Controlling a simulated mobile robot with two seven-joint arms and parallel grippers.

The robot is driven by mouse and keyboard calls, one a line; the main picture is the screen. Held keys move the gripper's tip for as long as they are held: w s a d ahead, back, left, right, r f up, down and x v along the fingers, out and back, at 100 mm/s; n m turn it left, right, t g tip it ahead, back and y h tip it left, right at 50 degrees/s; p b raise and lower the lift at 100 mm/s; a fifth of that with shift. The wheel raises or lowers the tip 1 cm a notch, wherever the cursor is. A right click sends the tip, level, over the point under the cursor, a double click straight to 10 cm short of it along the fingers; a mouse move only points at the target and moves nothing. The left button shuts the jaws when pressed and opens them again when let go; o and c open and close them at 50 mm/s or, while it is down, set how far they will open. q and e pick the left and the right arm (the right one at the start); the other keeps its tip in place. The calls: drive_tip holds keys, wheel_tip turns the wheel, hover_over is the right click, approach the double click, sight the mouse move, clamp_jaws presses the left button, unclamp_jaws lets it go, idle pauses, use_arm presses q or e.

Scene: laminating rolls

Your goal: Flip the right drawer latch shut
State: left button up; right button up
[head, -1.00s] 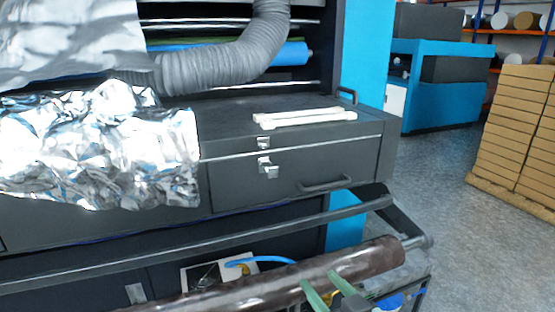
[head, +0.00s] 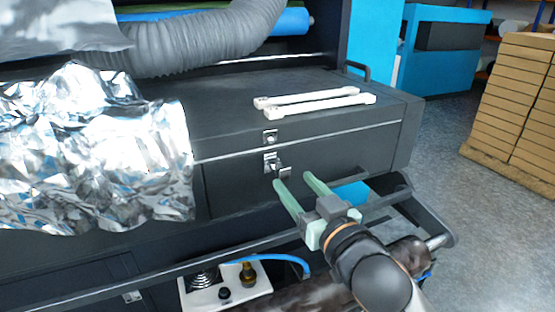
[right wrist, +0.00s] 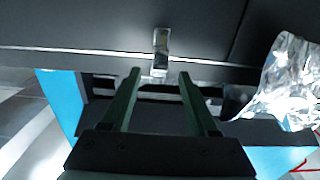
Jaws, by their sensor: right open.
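The right drawer (head: 235,183) is a dark grey box front below the machine's top. Its latch (head: 271,160) is a small silver piece on the front; its lever sticks out and down, apart from the silver catch plate (head: 270,137) above it. My right gripper (head: 292,178) is open and empty, its two green fingers pointing at the drawer front just below and right of the latch. In the right wrist view the latch (right wrist: 161,45) shows just beyond the gap between the open fingertips (right wrist: 160,73). I cannot tell whether a finger touches the lever. My left gripper is not in view.
Crumpled silver foil (head: 95,150) covers the front left of the drawer. Two white bars (head: 315,102) lie on top. A dark roll on a bar (head: 405,252) and a white panel with knobs (head: 225,288) sit below. Stacked cardboard (head: 510,105) stands at the right.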

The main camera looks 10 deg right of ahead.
sight(284, 171)
drive_tip(key=p+x, duration=0.1)
drive_tip(key=x, duration=0.7)
drive_tip(key=shift+w+a, duration=0.1)
drive_tip(key=shift+w, duration=0.15)
drive_tip(key=shift+f, duration=0.1)
clamp_jaws()
